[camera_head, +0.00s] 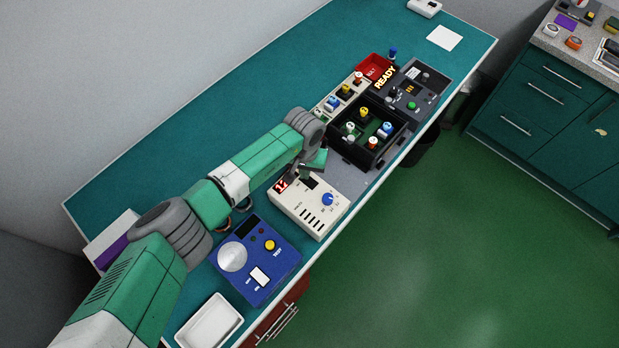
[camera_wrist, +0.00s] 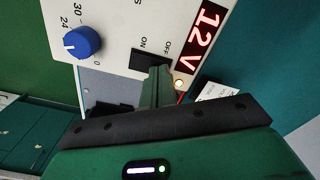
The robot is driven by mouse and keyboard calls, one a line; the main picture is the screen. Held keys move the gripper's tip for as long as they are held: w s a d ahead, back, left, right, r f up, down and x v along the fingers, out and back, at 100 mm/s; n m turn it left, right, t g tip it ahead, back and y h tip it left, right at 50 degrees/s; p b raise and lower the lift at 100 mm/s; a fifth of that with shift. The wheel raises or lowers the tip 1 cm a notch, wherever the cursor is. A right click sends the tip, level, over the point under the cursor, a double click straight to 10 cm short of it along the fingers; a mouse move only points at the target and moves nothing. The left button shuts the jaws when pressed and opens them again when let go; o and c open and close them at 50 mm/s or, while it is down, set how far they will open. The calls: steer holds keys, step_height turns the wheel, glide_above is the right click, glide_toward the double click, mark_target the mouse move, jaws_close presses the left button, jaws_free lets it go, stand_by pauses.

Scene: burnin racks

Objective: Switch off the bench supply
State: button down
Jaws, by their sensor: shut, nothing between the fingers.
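The bench supply (camera_head: 293,206) is a cream box on the teal bench with a red lit display, a blue knob (camera_head: 327,198) and a black switch. In the wrist view its display (camera_wrist: 205,36) reads 12 V and a small lamp (camera_wrist: 180,84) glows. The black rocker switch (camera_wrist: 149,60) lies between the marks ON and OFF. My gripper (camera_wrist: 158,72) is shut and empty, its fingertips at the switch's lower edge in the picture, towards the OFF side. I cannot tell whether they touch it. In the head view my gripper (camera_head: 304,174) hides part of the supply's top.
A blue device (camera_head: 254,285) with a silver disc and yellow button stands near the supply. A white tray (camera_head: 228,308) lies at the near end. Beyond the supply are a dark socket box (camera_head: 351,152) with coloured plugs and a panel with a READY sign (camera_head: 385,77).

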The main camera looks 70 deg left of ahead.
steer(key=shift+f, duration=0.2)
steer(key=shift+r, duration=0.15)
step_height(320, 180, up, 7)
steer(key=p, duration=0.7)
steer(key=shift+p, duration=0.35)
